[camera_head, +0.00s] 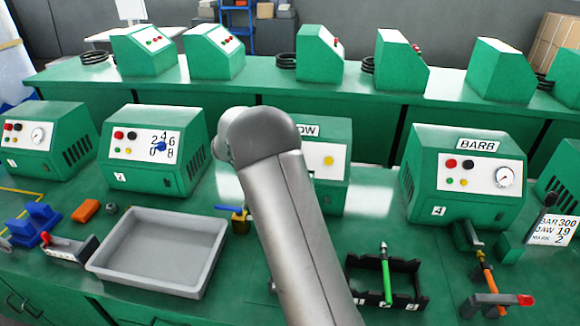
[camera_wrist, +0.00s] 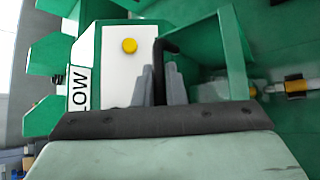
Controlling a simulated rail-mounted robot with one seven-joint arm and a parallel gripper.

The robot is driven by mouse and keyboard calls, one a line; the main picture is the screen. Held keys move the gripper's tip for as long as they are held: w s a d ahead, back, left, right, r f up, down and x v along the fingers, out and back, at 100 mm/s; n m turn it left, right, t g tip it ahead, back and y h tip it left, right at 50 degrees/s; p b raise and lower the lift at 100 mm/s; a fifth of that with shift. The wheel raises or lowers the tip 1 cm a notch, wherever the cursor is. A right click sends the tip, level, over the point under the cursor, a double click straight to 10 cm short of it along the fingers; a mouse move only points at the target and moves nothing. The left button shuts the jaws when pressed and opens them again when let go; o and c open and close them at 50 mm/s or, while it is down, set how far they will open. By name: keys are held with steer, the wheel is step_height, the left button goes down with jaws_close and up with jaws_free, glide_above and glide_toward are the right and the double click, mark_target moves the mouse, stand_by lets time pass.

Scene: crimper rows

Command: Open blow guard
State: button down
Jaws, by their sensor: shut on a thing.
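The blow machine (camera_head: 338,190) is a green box behind my arm in the head view; only "OW" of its label and a yellow button show. In the wrist view the machine (camera_wrist: 112,40) appears turned sideways, with "LOW" readable and the yellow button on its white panel. My gripper (camera_wrist: 162,82) is shut on a black bent handle (camera_wrist: 168,46), its grey fingers on either side. Green plates (camera_wrist: 234,50) beside the handle look like the guard; how far it is open I cannot tell. My arm hides the gripper and guard in the head view.
A grey tray (camera_head: 160,247) and a yellow block with a blue lever (camera_head: 240,222) lie left of my arm. A black rack (camera_head: 388,284) with a green tool stands right. The BARB machine (camera_head: 462,190) is farther right. A yellow-black fitting (camera_wrist: 296,86) shows in the wrist view.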

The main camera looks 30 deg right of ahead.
steer(key=shift+a+f, duration=0.1)
steer(key=c, duration=1.8)
jaws_free()
steer(key=shift+o, duration=0.2)
steer(key=shift+a, duration=0.1)
steer(key=b+v, duration=0.4)
steer(key=v, duration=1.3)
steer(key=shift+a, duration=0.1)
